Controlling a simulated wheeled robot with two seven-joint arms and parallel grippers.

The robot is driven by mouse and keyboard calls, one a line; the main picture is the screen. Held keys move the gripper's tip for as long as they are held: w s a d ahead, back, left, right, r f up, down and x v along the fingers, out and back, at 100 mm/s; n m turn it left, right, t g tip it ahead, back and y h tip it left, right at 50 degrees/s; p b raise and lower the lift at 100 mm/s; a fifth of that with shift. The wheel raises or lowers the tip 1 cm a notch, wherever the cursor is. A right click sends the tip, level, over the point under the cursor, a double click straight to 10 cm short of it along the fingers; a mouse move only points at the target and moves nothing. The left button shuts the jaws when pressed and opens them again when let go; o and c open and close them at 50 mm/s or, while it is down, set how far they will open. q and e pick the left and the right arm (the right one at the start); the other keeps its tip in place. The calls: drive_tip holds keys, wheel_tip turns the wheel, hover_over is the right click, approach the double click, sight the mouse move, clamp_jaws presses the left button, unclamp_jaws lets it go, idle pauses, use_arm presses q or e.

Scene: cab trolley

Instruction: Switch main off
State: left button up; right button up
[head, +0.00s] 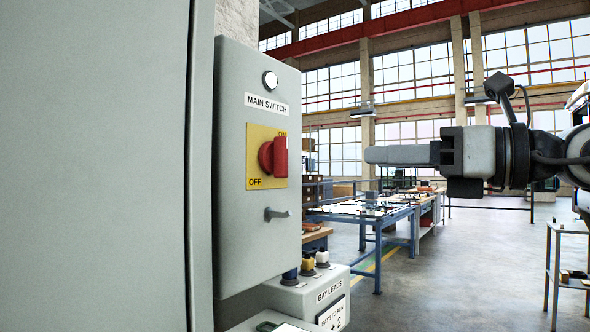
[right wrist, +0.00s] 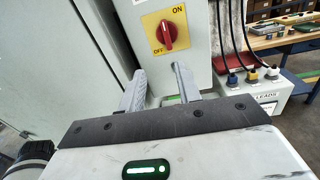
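The main switch is a red rotary knob (head: 274,156) on a yellow plate (head: 255,178), on the front of a grey box labelled MAIN SWITCH. Its raised grip stands roughly upright; I cannot tell its exact setting. OFF is at the plate's lower left and ON at its upper right. In the right wrist view the knob (right wrist: 172,36) lies beyond the fingertips. My right gripper (head: 368,155) is level with the knob, apart from it to the right in the head view. Its fingers (right wrist: 160,78) are spread and empty. My left gripper is not in view.
A pale round lamp (head: 270,80) sits above the label and a grey peg (head: 277,214) sticks out below the plate. A BAY LEADS box (head: 325,296) with plugs stands below. A large grey cabinet (head: 95,170) fills the left. Blue workbenches (head: 362,218) stand behind.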

drive_tip(key=r, duration=0.1)
drive_tip(key=t+p, duration=0.1)
drive_tip(key=p, duration=0.1)
approach(287, 153)
drive_tip(key=shift+h, duration=0.4)
drive_tip(key=x, duration=0.8)
drive_tip(key=shift+a+r, duration=0.3)
drive_tip(key=shift+c, duration=0.3)
clamp_jaws()
